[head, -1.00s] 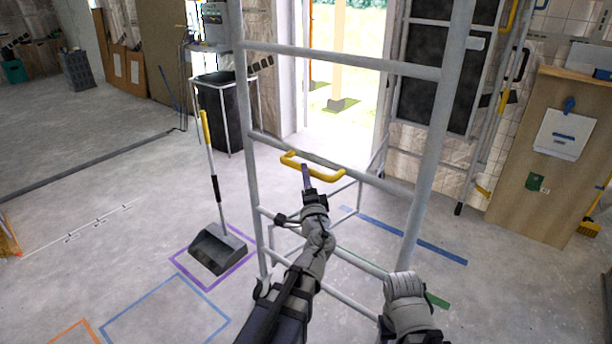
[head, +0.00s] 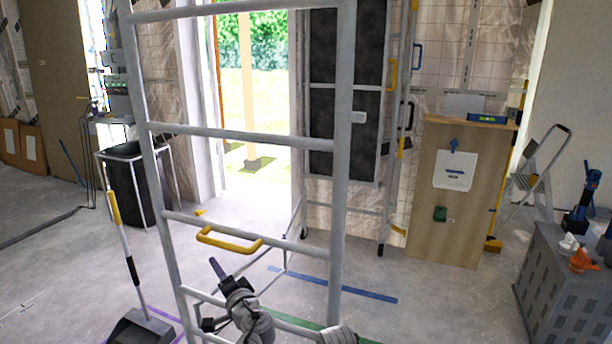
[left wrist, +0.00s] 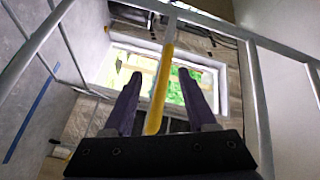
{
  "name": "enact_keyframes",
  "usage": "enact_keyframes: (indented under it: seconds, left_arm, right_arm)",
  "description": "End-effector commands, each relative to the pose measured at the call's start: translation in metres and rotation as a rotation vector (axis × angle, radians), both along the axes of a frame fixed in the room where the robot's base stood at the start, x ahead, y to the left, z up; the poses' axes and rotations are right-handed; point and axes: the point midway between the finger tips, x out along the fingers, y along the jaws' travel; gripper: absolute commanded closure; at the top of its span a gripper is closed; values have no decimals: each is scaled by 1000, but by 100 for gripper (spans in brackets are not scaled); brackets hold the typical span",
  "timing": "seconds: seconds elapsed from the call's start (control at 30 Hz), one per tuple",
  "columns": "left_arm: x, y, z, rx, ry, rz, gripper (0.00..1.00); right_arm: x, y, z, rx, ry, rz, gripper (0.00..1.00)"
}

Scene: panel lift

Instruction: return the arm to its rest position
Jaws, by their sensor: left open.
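My left gripper (head: 222,272) is in the low middle of the head view, just below and apart from a yellow handle (head: 232,242) on a grey tubular frame (head: 345,130). In the left wrist view, the left gripper's two dark fingers (left wrist: 159,78) are spread apart. The yellow handle (left wrist: 158,105) shows in the gap between them, and the fingers do not close on it. A grey part of my arm shows at the bottom edge of the head view. My right gripper is not in view.
A long-handled dustpan (head: 140,328) stands left of the frame. A black bin (head: 135,185) is behind it. A wooden board (head: 450,215) leans at the right, with a grey crate (head: 565,285) holding tools farther right. Open floor lies between.

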Motion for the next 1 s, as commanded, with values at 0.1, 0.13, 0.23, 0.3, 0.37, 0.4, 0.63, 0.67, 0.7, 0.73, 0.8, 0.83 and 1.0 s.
enact_keyframes:
  seconds: [0.1,0.13,0.23,0.3,0.37,0.4,0.63,0.67,0.7,0.73,0.8,0.83,1.0]
  left_arm:
    - [-23,-6,6,-210,108,109,43]
    - [-30,-9,2,-264,144,136,43]
    - [-56,-29,-14,-433,289,208,43]
    - [-78,-50,-24,-545,409,247,43]
    - [-98,-71,-30,-633,521,273,43]
    - [-112,-86,-33,-687,595,284,43]
    - [-181,-159,-30,-890,962,291,43]
    - [-187,-165,-29,-904,993,287,43]
    - [-194,-172,-28,-922,1028,285,43]
    - [-198,-176,-27,-930,1049,283,43]
    - [-205,-182,-26,-945,1084,279,43]
    - [-206,-184,-26,-950,1093,277,43]
    - [-208,-185,-27,-954,1103,276,43]
  right_arm:
    - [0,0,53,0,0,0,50]
    - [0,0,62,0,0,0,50]
    - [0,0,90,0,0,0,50]
    - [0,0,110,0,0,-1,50]
    - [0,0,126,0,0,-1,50]
    - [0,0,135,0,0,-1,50]
    - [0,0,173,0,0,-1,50]
    - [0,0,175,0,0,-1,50]
    - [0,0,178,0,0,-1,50]
    - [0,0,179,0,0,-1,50]
    - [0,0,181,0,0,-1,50]
    - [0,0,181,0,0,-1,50]
    - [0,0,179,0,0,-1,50]
